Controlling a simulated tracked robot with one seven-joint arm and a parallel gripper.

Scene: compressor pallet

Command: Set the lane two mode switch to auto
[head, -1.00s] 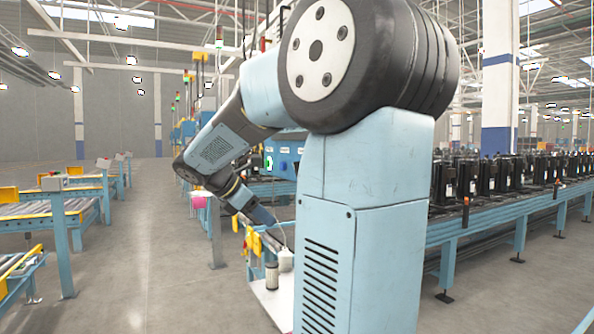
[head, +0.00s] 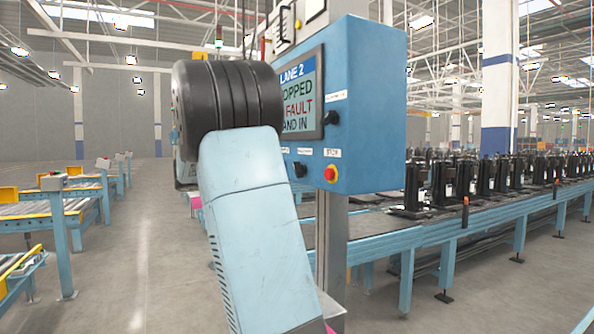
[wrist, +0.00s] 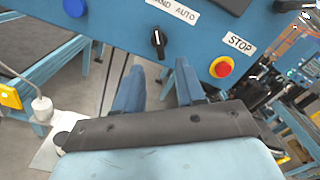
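The blue lane 2 control box (head: 375,100) stands right of my arm in the head view. Its mode switch (head: 299,169) is a small black knob low on the front face. In the wrist view the mode switch (wrist: 158,43) sits under a partly cut-off label ending in "ND AUTO". The knob looks roughly upright there; its exact setting is hard to tell. My gripper (wrist: 155,72) is open and empty, its two blue fingers apart, just below the knob in the picture and not visibly gripping it. In the head view my arm hides the gripper.
A red stop button (wrist: 221,67) on yellow sits right of the switch, and a blue button (wrist: 75,7) left. The screen (head: 300,95) reads "LANE 2" with partly hidden fault text. Another black knob (head: 330,117) is beside it. A conveyor (head: 430,235) runs right.

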